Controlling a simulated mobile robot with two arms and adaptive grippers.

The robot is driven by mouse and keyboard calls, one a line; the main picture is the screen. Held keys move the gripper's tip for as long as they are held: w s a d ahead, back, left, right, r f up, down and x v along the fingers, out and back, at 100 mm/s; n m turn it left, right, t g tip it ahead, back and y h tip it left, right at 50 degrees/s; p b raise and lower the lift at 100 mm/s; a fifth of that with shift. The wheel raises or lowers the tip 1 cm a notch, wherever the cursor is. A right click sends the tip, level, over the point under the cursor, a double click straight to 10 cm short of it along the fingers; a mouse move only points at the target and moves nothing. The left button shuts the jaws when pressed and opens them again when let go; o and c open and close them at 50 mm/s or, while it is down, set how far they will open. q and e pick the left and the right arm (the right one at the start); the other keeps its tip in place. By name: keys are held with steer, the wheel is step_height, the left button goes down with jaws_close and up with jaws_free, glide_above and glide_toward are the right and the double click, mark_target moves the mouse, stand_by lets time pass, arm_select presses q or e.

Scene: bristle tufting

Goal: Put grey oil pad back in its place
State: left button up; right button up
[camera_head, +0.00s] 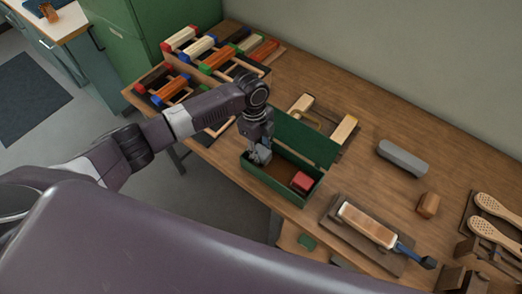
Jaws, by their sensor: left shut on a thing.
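My left gripper (260,157) is at the left end of the open green box (282,187), pointing down. It is shut on a small grey piece that looks like the grey oil pad; the fingers hide most of it, and I cannot tell whether it touches the box floor. A red pad (302,181) lies in the right end of the same box. The box's green lid (305,138) stands raised at the back. My right gripper is not in view.
A grey rounded block (403,158) and a small brown block (428,205) lie right of the box. A wooden-topped brush (366,225) lies on a dark board at the front. Racks of coloured handles (215,58) stand at back left.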

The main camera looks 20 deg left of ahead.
arm_select(q)
steer(key=shift+f, duration=0.4)
steer(key=o, duration=1.2)
steer(key=shift+o, duration=1.4)
steer(key=shift+o, duration=0.2)
steer(key=shift+w+r, duration=0.1)
steer(key=shift+r, duration=0.1)
steer(key=shift+r+p, duration=2.3)
steer(key=shift+r, duration=0.15)
steer(key=shift+r+p, duration=1.8)
steer(key=shift+r, duration=0.15)
steer(key=shift+f, duration=0.1)
